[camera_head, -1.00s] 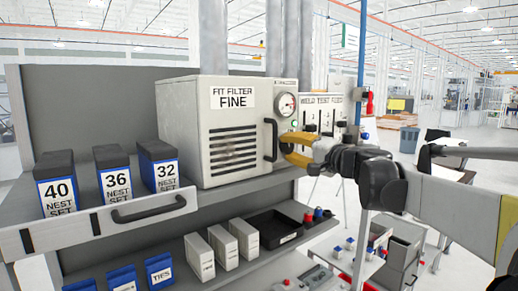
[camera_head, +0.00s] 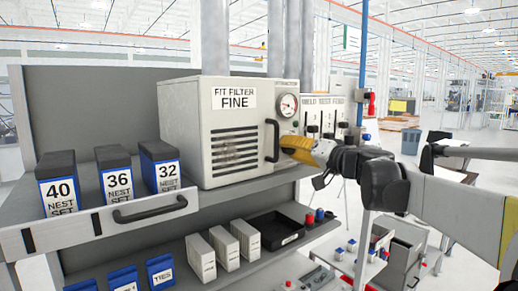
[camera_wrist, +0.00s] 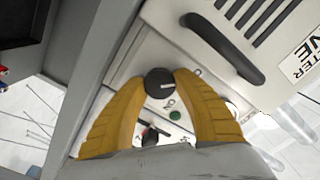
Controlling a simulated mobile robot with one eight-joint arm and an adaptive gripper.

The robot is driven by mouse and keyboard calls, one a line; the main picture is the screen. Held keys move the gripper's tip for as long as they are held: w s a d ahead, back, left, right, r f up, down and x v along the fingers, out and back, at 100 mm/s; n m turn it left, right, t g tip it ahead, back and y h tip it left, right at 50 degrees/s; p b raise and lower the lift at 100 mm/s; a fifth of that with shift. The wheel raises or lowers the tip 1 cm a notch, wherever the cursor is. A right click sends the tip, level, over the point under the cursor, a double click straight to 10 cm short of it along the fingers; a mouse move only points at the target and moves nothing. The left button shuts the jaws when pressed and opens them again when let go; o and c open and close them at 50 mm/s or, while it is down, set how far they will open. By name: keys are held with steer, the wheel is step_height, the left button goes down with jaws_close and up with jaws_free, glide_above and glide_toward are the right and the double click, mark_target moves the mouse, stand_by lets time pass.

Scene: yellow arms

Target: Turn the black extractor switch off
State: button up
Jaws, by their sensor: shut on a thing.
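The black extractor switch (camera_wrist: 160,83) is a round knob with a white pointer line on a pale panel in the wrist view. My gripper (camera_wrist: 160,88) has its two yellow fingers on either side of the knob, shut on it. A green round spot (camera_wrist: 176,114) and panel lettering lie just beside the knob. In the head view my gripper (camera_head: 290,148) reaches the extractor panel (camera_head: 289,122), below its round gauge (camera_head: 289,104). The switch is hidden behind the fingers there.
The fit filter box (camera_head: 232,130) with its black handle (camera_head: 271,140) stands close left of my fingers; that handle also shows in the wrist view (camera_wrist: 222,50). A panel with sliders (camera_head: 322,118) is to the right. Nest set boxes (camera_head: 113,175) stand on the left shelf.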

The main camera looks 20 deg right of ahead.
steer(key=o, duration=1.2)
steer(key=shift+c, duration=0.2)
steer(key=v, duration=1.2)
steer(key=shift+f, duration=0.1)
